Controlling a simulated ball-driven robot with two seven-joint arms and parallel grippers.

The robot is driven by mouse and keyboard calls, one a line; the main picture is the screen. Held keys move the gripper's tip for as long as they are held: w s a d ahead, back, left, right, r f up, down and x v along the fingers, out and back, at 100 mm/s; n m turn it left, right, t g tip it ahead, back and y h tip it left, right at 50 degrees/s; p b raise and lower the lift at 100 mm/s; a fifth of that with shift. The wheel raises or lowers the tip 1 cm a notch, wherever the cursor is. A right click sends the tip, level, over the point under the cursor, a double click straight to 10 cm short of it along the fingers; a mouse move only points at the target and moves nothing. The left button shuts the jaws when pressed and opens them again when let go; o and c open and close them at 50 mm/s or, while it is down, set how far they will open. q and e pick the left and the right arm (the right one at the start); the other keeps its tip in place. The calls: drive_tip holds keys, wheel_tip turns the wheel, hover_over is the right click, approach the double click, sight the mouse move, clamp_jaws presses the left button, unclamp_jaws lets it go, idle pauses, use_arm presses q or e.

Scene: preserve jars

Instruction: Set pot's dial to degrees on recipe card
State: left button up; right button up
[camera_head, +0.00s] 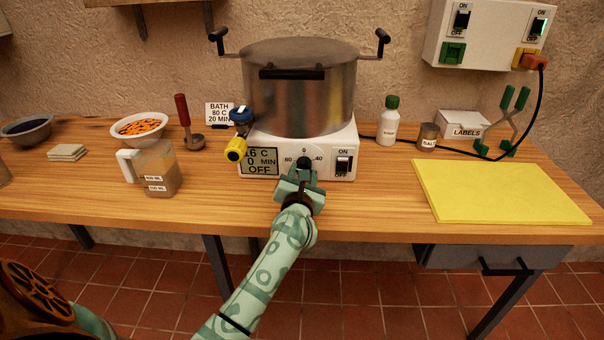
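The large steel pot (300,100) stands on a white heater base (335,138). The black dial (303,162) is on the base's front, with "60" to its left and "40" to its right; its pointer is too small to read. The display (259,162) shows "6 C", "0 MIN" and "OFF", its left edge partly covered. The recipe card (219,113) behind reads "BATH 80 C 20 MIN". My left gripper (303,172) is right at the dial, fingers towards it, hiding its lower part; I cannot tell whether they grip it. My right gripper is not in view.
A black ON/OFF switch (343,164) is right of the dial. A yellow-and-blue valve (237,148) juts out left of the display. A measuring jug (157,168) stands left. A yellow mat (500,192) lies right.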

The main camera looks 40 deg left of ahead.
use_arm(q)
drive_tip(key=o, duration=0.3)
drive_tip(key=p+v, duration=0.2)
drive_tip(key=v, duration=1.4)
drive_tip(key=shift+d, duration=0.15)
drive_tip(key=shift+s+r, duration=0.1)
